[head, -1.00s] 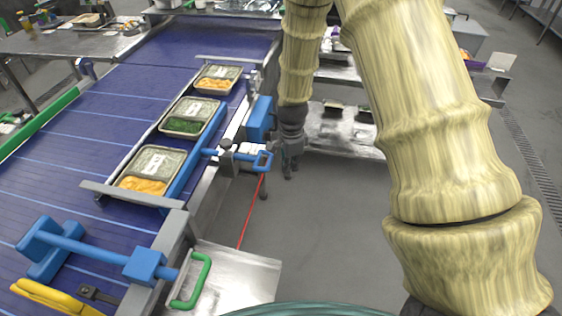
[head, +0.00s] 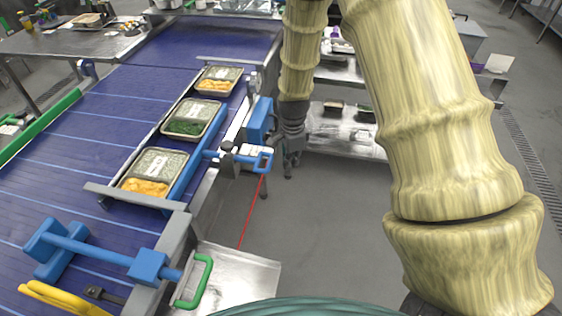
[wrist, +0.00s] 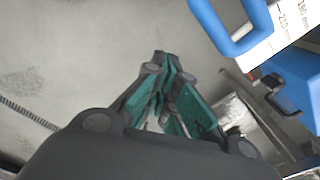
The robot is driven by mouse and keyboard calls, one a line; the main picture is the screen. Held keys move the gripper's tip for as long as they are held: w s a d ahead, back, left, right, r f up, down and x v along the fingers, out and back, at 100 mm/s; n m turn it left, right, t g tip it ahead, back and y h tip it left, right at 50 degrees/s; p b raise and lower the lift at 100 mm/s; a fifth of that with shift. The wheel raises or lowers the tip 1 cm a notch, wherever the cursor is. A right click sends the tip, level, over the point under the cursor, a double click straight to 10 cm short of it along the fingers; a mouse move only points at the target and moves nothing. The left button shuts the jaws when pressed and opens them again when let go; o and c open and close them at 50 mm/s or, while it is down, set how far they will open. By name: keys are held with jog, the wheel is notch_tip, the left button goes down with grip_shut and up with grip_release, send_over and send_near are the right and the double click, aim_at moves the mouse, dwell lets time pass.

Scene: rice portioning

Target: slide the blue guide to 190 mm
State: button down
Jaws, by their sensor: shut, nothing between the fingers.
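The blue guide (head: 192,163) is a long bar on the conveyor's right side, beside a row of food trays. Its rod runs right to a blue loop handle (head: 265,160) past the conveyor edge. The handle also shows large at the top of the wrist view (wrist: 241,42). A white scale (wrist: 284,22) with printed numbers, including 190 and 210, lies beside it; the guide's exact reading cannot be told. My gripper (head: 290,173) hangs just right of the handle, apart from it. In the wrist view its teal-padded fingers (wrist: 161,58) are together and empty.
Several filled trays (head: 190,118) stand left of the guide on the blue conveyor (head: 80,130). A blue block (head: 260,120) is close behind the handle. A green handle (head: 203,283) on a metal plate is in front. Open floor lies below my gripper.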

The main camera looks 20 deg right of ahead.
notch_tip(320, 180, up, 6)
jog(key=p, duration=0.4)
dwell(0.4)
jog(key=shift+f, duration=0.1)
dwell(0.3)
jog(key=s+a+f+n+b, duration=0.35)
jog(key=s+f+n, duration=0.55)
jog(key=s+f, duration=0.9)
jog(key=s+a+f+n+b, duration=0.1)
jog(key=s+a+f+n, duration=0.1)
jog(key=s+f+n, duration=0.3)
jog(key=s+a+f+n+b, duration=0.1)
jog(key=s+a+f+n, duration=0.2)
jog(key=s, duration=0.9)
notch_tip(320, 180, down, 3)
jog(key=shift+a+r+n+b, duration=0.25)
jog(key=shift+n+b, duration=0.1)
jog(key=shift+n, duration=0.65)
